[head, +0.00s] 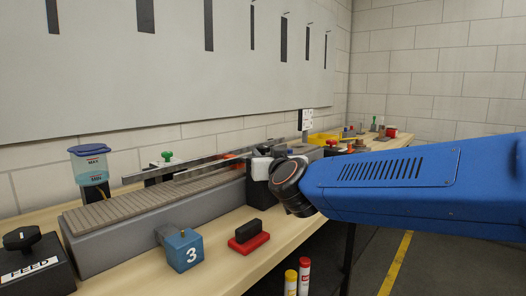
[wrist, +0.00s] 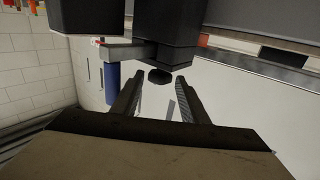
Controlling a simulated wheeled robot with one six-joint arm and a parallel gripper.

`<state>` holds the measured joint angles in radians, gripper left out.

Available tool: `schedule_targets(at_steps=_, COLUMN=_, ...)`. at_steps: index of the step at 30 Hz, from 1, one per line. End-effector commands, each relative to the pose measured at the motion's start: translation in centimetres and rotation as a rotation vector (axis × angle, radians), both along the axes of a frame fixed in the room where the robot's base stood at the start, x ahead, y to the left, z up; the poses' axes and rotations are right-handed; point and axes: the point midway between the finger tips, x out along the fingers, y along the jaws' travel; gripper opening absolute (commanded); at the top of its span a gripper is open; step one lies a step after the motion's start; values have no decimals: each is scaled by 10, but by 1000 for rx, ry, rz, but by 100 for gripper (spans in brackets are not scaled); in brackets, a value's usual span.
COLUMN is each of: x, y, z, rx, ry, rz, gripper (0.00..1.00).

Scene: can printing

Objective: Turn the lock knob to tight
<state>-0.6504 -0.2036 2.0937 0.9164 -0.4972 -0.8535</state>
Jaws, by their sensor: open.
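In the wrist view a small dark knob (wrist: 159,77) sticks out below a black block (wrist: 165,50). It looks like the lock knob, but no marking on it can be read. My gripper (wrist: 160,92) is open, with one ribbed finger on each side of the space in front of the knob. I cannot tell whether either finger touches it. The knob cannot be made out there.
A blue cylinder (wrist: 112,86) is left of the fingers in the wrist view. On the bench are a FEED box (head: 35,265), a blue block marked 3 (head: 183,250), a red-based black block (head: 249,238) and a blue-lidded cup (head: 90,165). A green knob (head: 167,156) stands behind the conveyor.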

Motion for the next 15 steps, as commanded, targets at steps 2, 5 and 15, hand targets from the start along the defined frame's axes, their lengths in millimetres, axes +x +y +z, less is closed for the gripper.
schedule_targets(at_steps=2, x=13, y=4, z=-1, rx=0, ry=1, rz=-1, gripper=40)
schedule_targets(at_steps=5, x=26, y=7, z=-1, rx=-1, ry=1, rz=-1, gripper=40)
schedule_targets(at_steps=15, x=47, y=13, z=0, rx=0, ry=0, rz=0, gripper=40)
